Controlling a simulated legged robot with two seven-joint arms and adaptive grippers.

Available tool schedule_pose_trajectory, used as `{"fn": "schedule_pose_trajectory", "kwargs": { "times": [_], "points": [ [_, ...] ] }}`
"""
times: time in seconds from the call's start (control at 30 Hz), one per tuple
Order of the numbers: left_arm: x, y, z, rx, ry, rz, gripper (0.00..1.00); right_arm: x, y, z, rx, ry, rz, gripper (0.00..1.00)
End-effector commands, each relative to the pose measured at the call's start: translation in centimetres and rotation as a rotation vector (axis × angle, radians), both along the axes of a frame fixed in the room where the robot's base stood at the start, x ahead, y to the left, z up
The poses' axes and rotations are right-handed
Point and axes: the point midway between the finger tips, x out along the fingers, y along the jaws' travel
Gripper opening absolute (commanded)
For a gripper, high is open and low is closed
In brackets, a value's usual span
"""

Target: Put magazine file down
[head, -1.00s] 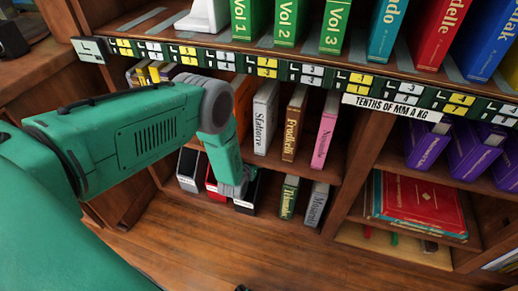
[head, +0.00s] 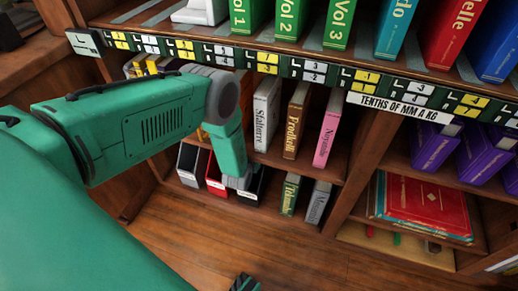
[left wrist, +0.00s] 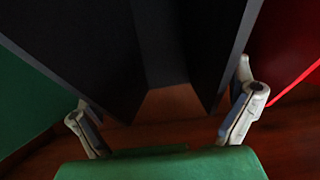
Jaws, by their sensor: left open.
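A black magazine file (head: 259,182) stands on the lower shelf, right of a red magazine file (head: 215,178). My left gripper (head: 238,184) reaches down at it; my wrist hides much of the file and the fingertips. In the left wrist view the black file (left wrist: 90,45) fills the middle, its hollow facing the camera. My open left gripper (left wrist: 163,92) has one finger on either side of it. I cannot tell whether the fingers touch it. The red file shows at the right (left wrist: 290,50). A dark tip at the bottom of the head view, likely my right gripper (head: 243,283), is mostly cut off.
A green book (head: 290,194) and a grey book (head: 317,203) stand to the right. The upper shelf holds several books, including a pink one (head: 327,135). The wooden floor (head: 190,235) in front is clear.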

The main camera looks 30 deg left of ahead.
Motion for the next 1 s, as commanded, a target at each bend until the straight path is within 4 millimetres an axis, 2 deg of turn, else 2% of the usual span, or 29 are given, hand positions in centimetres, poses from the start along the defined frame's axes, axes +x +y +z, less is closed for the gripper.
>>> {"fn": "schedule_pose_trajectory", "kwargs": {
  "times": [0.17, 0.4, 0.6, 0.73, 0.9, 1.0],
  "points": [
    [-1.8, -0.4, 1.0, -0.001, 0.004, 0.0, 1.0, 0.0, 0.0, 1.4, 0.0, 0.0, 0.0, 0.4],
    [-6.4, -1.6, 3.1, 0.0, 0.005, 0.0, 1.0, 0.0, 0.0, 4.2, 0.0, 0.0, 0.0, 0.4],
    [-9.4, -2.4, 4.2, -0.001, 0.003, 0.0, 1.0, 0.0, 0.0, 5.6, 0.0, 0.0, 0.0, 0.4],
    [-10.4, -2.6, 4.5, 0.0, 0.002, 0.0, 1.0, 0.0, 0.0, 6.0, 0.0, 0.0, 0.0, 0.4],
    [-10.8, -2.7, 4.6, -0.001, 0.004, -0.001, 1.0, 0.0, 0.0, 6.0, 0.0, 0.0, 0.0, 0.4],
    [-11.5, -3.6, 4.6, -0.015, 0.06, -0.02, 1.0, 0.0, 0.0, 6.0, 0.0, 0.0, 0.0, 0.4]
  ]
}}
